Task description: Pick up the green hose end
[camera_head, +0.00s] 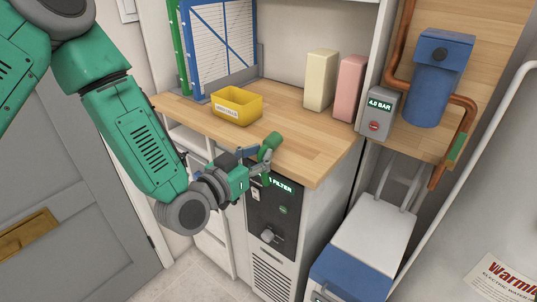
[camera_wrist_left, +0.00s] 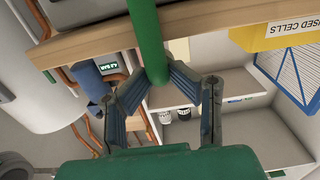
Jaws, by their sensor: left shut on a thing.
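My left gripper (camera_head: 262,163) is at the front edge of the wooden counter, above the dark filter panel. It is shut on a green cylindrical piece, the green hose end (camera_head: 270,141), which points up from the fingers. In the left wrist view the fingers of the left gripper (camera_wrist_left: 155,82) close on the green hose end (camera_wrist_left: 147,35) from both sides. The green piece runs up out of that picture. A thinner green length shows below the fingers. My right gripper is in neither view.
A yellow bin (camera_head: 237,107) stands on the wooden counter (camera_head: 290,105), with cream (camera_head: 321,80) and pink (camera_head: 350,88) blocks behind. The filter cabinet (camera_head: 272,215) is below. A blue housing (camera_head: 438,80) with copper pipes is at right, above a white and blue unit (camera_head: 372,225).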

